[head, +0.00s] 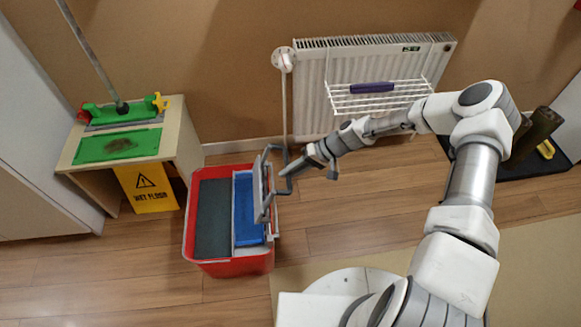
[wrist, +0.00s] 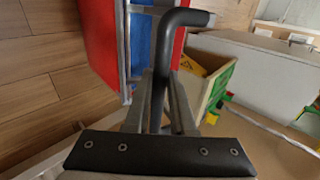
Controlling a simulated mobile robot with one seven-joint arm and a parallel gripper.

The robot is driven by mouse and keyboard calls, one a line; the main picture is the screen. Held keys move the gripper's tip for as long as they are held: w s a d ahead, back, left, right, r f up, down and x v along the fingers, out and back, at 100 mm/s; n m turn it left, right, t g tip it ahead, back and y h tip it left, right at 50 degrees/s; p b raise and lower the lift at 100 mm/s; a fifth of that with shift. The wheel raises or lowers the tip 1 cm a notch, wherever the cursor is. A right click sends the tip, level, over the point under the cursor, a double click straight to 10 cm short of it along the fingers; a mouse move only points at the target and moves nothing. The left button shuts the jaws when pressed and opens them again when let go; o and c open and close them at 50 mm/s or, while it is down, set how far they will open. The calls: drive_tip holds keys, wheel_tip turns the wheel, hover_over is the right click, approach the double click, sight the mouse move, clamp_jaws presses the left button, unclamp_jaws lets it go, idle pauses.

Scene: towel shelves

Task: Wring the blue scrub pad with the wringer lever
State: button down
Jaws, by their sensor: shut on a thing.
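The red bucket (head: 232,268) stands on the floor, with a dark section on its left and a grey wringer frame on its right. The blue scrub pad (head: 250,205) lies in the wringer part; its blue also shows in the wrist view (wrist: 140,42). The grey wringer lever (head: 262,185) stands up over the pad's right side. Its dark bent handle (wrist: 157,50) passes between the fingers of my gripper (wrist: 160,103). My gripper (head: 308,163) is shut on this handle, at the bucket's upper right. The lever hides part of the pad.
A small wooden table (head: 181,150) with green cleaning gear stands left of the bucket, with a yellow wet-floor sign (head: 148,188) at its front. A white radiator (head: 312,95) and a wire rack (head: 400,103) holding a purple item are behind my arm. Floor right of the bucket is clear.

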drive_tip(key=shift+d+f, duration=0.2)
drive_tip(key=shift+f, duration=0.2)
drive_tip(key=c, duration=0.8)
unclamp_jaws()
drive_tip(key=shift+o, duration=0.2)
drive_tip(key=shift+r, duration=0.1)
drive_tip(key=shift+w+d+r, duration=0.1)
drive_tip(key=p+v, duration=0.4)
drive_tip(key=v, duration=1.3)
drive_tip(key=shift+d+f+p, duration=0.25)
drive_tip(key=shift+d+p, duration=0.1)
drive_tip(key=shift+p, duration=0.05)
